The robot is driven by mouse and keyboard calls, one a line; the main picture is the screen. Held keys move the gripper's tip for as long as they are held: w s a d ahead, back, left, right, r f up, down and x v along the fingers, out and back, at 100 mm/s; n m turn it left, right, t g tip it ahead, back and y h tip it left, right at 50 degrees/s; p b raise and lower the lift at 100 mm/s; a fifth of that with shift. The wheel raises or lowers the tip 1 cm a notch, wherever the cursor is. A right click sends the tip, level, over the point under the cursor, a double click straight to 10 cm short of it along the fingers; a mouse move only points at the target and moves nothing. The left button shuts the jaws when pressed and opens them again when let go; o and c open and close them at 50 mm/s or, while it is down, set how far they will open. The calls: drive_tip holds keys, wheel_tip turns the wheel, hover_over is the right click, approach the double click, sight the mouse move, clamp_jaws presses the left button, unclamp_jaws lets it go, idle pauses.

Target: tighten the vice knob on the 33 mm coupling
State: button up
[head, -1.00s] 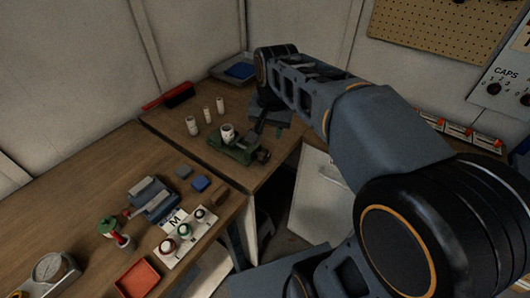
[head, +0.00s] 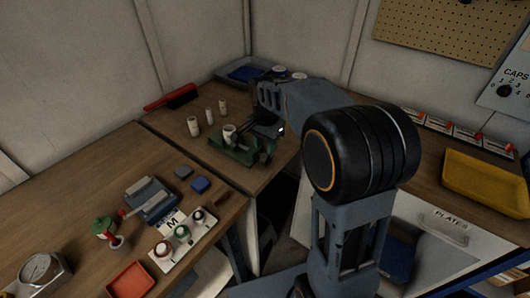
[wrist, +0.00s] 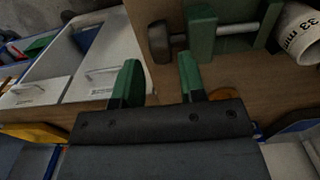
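The green vice (head: 232,153) stands on the far bench and holds the white coupling (head: 229,132) upright. In the wrist view the coupling (wrist: 300,35), marked "33 mm", is at the top right, partly cut off. The vice's green end block (wrist: 201,35) and metal screw (wrist: 238,28) run left from it to the dark round vice knob (wrist: 160,42). My gripper (wrist: 158,80) has two green fingers spread apart, with nothing between them. The knob lies beyond the fingertips, apart from them, roughly in line with the gap. In the head view my wrist is just beside the vice's right end.
Several white cylinders (head: 210,115) stand behind the vice. A red brush (head: 170,96) and a blue tray (head: 243,73) lie at the back. The left bench holds caps, a gauge (head: 41,271) and a red tray (head: 131,281). A yellow tray (head: 485,183) is at right.

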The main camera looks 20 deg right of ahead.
sight(267, 158)
drive_tip(key=shift+f, duration=1.65)
drive_tip(key=c, duration=0.6)
drive_tip(key=shift+c, duration=0.2)
drive_tip(key=shift+d+r+p, duration=0.1)
drive_tip(key=shift+r+p, duration=0.05)
drive_tip(key=shift+p, duration=0.3)
